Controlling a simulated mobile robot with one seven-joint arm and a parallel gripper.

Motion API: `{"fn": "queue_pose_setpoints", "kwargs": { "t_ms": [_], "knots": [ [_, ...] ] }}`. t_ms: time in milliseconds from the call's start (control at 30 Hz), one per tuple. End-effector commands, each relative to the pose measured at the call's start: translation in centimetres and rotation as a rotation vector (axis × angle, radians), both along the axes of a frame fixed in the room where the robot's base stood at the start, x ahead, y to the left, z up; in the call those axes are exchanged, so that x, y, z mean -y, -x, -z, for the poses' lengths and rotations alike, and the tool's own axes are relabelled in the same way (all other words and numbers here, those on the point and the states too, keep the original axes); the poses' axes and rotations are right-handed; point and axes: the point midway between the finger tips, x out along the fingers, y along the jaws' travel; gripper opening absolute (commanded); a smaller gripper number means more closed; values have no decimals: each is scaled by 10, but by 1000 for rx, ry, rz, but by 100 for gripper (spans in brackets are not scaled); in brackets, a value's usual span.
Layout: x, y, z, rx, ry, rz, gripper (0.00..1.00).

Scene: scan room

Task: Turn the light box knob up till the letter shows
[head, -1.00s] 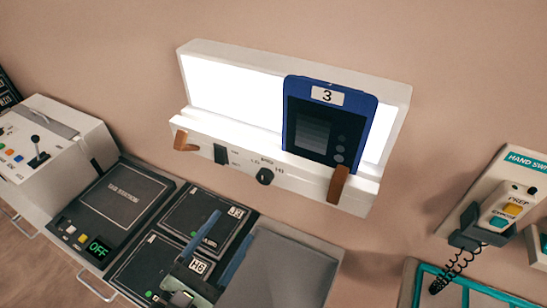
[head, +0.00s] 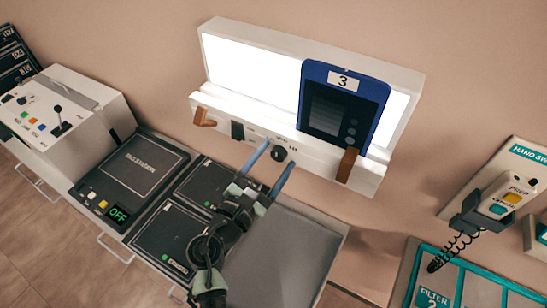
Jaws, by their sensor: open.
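The light box (head: 220,100) is on the wall in the head view, and its panel (head: 250,75) glows bright white. A blue-framed plate (head: 376,100) labelled 3 leans on its ledge, covering the right part of the panel. The plate's dark face shows a grey patch with faint bands; I can make out no letter there. The round black knob (head: 279,154) is on the front strip below the panel. My gripper (head: 275,157) is open, with its two blue fingers pointing up at the strip and their tips on either side of the knob. I cannot tell whether they touch it.
A black rocker switch (head: 237,131) and brown clips (head: 347,165) are on the strip beside the knob. Below lie dark plates (head: 165,237) and a panel reading OFF (head: 118,213). A hand switch (head: 497,205) with a coiled cord hangs at right.

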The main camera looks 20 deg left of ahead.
Motion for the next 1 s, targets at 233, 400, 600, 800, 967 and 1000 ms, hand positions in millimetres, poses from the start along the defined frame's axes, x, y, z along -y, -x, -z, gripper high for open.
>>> {"fn": "queue_pose_setpoints", "kwargs": {
  "t_ms": [233,400,600,800,967,1000],
  "knots": [
    [0,0,0,0,0,0,63],
    [0,0,0,0,0,0,32],
    [0,0,0,0,0,0,0],
    [0,0,1,1,-5,0,0],
    [0,0,2,11,-37,0,0],
    [0,0,2,16,-53,0,0]
  ]
}}
